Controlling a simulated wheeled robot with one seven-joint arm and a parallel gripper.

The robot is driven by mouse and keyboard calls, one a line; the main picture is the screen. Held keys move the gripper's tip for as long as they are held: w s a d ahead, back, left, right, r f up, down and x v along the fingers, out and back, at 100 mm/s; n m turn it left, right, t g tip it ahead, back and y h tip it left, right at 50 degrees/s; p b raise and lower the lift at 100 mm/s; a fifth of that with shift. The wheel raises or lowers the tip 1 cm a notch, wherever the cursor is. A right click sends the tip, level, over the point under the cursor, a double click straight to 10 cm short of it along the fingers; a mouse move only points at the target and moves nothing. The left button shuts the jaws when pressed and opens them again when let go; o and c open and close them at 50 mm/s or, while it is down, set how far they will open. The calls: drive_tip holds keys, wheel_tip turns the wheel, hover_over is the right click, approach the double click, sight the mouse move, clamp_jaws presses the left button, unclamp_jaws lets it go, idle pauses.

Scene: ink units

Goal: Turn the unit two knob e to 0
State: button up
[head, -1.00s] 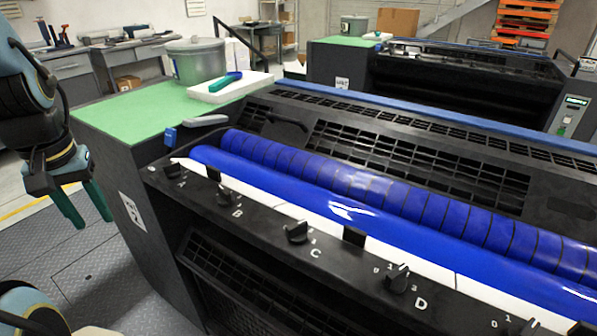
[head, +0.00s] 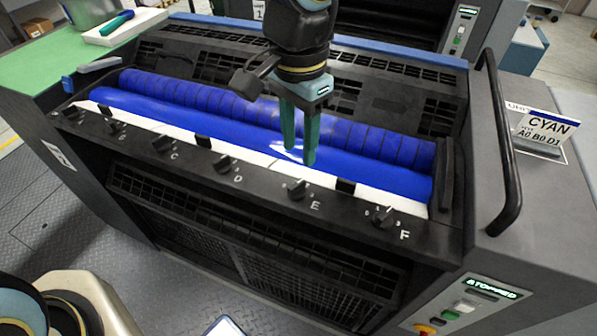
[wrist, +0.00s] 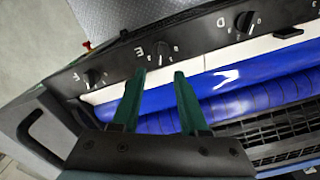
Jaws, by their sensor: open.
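Knob E (head: 297,189) is a small black knob above the white letter E on the black front rail of the ink unit. It also shows in the wrist view (wrist: 161,48), ahead of the fingertips. My gripper (head: 300,160) has green fingers pointing down, apart and empty, over the blue roller just behind knob E. In the wrist view my gripper (wrist: 161,74) has its two tips on either side of the line to knob E, not touching it. Knob E's exact setting is too small to read.
Knob D (head: 225,163) and knob F (head: 383,217) flank knob E on the rail. The blue roller (head: 235,128) lies behind the rail. A black handle bar (head: 505,150), a CYAN sign (head: 546,130) and a STOPPED panel (head: 478,303) are at the right.

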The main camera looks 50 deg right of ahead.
sight(298, 182)
wheel_tip(298, 182, down, 9)
drive_tip(key=shift+w+r+p, duration=0.1)
drive_tip(key=shift+r+p, duration=0.1)
drive_tip(key=shift+p, duration=0.3)
drive_tip(key=shift+c, duration=0.3)
clamp_jaws()
